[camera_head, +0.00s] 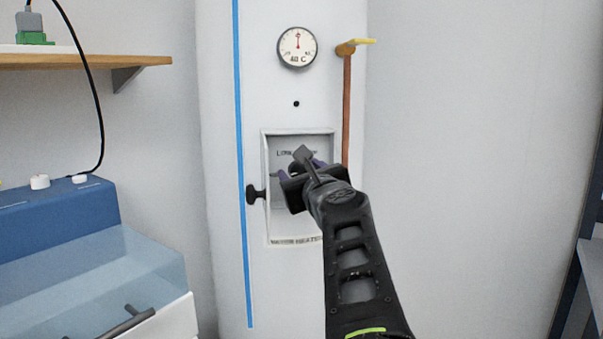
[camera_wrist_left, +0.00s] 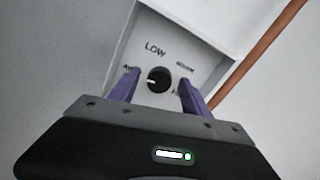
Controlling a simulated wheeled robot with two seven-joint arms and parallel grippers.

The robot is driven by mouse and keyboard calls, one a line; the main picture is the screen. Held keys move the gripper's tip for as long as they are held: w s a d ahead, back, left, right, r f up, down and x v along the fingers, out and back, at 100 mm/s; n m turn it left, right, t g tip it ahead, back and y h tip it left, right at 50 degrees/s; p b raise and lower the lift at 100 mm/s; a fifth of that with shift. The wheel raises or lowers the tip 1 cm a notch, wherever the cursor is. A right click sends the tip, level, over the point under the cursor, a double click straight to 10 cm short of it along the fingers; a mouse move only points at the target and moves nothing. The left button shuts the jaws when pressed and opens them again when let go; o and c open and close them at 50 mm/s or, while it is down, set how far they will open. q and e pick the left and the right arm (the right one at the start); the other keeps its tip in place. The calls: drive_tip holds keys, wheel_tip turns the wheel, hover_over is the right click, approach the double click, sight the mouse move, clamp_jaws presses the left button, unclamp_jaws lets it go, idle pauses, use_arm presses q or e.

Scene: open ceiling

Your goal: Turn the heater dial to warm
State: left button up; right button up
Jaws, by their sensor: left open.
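The heater dial (camera_wrist_left: 158,80) is a small round black knob with a white mark that points left. It sits on a pale panel (camera_wrist_left: 199,52) with "LOW" above it and partly covered labels to either side. My left gripper (camera_wrist_left: 160,84) is open, its two purple fingers on either side of the dial in the picture; I cannot tell whether they touch it. In the head view my left gripper (camera_head: 308,180) is in front of the recessed panel of the white water heater (camera_head: 221,150) and hides the dial. My right gripper is not in view.
A round gauge (camera_head: 297,47) is above the recess. A black knob (camera_head: 256,194) sticks out at the recess's left edge. A copper pipe (camera_head: 347,100) with a yellow handle runs down the right. A blue-and-clear unit (camera_head: 60,225) and wooden shelf (camera_head: 90,62) stand left.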

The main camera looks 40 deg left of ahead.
use_arm(q)
drive_tip(key=shift+c, duration=0.5)
clamp_jaws()
